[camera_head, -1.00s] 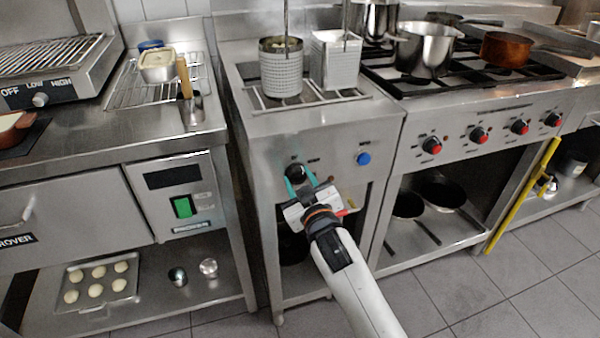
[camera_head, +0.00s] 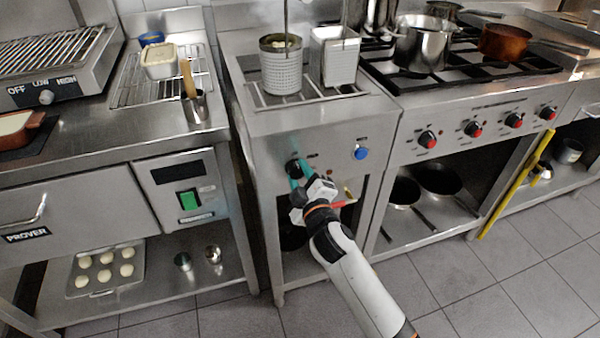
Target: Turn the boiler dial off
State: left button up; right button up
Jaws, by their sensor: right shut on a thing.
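The boiler (camera_head: 330,140) is the steel unit in the middle with two baskets set in its top. Its black dial (camera_head: 292,168) is on the left of the front panel. My right gripper (camera_head: 298,172) is at the dial, its teal fingers shut on it from the front. The gripper is rolled, and the fingers hide part of the dial, so its mark cannot be read. A blue button (camera_head: 361,153) sits to the right on the same panel. My left gripper is not in view.
A stove with red-and-black knobs (camera_head: 428,140) stands to the right, with a yellow bar (camera_head: 517,183) beside it. The prover (camera_head: 80,210) and its green switch (camera_head: 188,200) are to the left. The tiled floor in front is clear.

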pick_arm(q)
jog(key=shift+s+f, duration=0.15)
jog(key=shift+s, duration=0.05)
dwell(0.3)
pick_arm(e)
jog(key=o, duration=1)
jog(key=shift+s+d, duration=0.15)
jog(key=shift+s, duration=0.3)
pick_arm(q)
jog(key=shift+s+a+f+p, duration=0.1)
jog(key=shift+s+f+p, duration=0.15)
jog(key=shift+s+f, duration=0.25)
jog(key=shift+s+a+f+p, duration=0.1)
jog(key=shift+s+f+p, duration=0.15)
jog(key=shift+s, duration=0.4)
pick_arm(e)
jog(key=v, duration=1.1)
